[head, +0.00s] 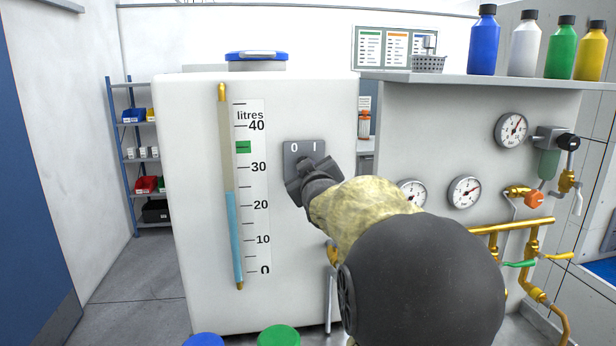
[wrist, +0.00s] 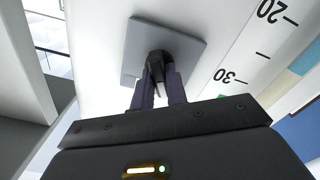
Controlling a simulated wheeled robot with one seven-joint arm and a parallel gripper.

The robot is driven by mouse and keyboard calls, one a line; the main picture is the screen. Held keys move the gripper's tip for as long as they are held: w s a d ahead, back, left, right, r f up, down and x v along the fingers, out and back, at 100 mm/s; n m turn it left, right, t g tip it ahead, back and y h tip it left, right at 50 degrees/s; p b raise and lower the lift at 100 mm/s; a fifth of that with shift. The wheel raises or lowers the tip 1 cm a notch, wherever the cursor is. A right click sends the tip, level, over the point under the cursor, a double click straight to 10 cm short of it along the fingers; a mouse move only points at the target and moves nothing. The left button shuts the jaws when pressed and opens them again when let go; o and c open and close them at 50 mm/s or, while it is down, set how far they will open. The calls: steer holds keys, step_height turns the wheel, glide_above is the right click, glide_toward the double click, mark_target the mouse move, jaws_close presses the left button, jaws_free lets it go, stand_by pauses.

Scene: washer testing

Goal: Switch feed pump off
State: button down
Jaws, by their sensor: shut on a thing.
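The feed pump switch is a grey plate (head: 304,150) marked 0 and I on the front of a white tank (head: 300,260). Its plate also shows in the wrist view (wrist: 190,50), with a black knob (wrist: 159,66) at its middle. My gripper (wrist: 161,80) is shut on the knob, one finger on each side of it. In the head view my gripper (head: 308,180) covers the knob and the lower part of the plate. Which mark the knob points to cannot be told.
Left of the switch is a level gauge (head: 231,190), its blue liquid a little above 20 litres. At right are a panel with pressure gauges (head: 465,192), brass pipes (head: 512,227) and a shelf with bottles (head: 524,48). Blue and green lids (head: 278,337) show at the bottom edge.

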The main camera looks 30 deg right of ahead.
stand_by(0.3)
steer(key=c, duration=1.4)
jaws_free()
steer(key=shift+s+a+f, duration=0.1)
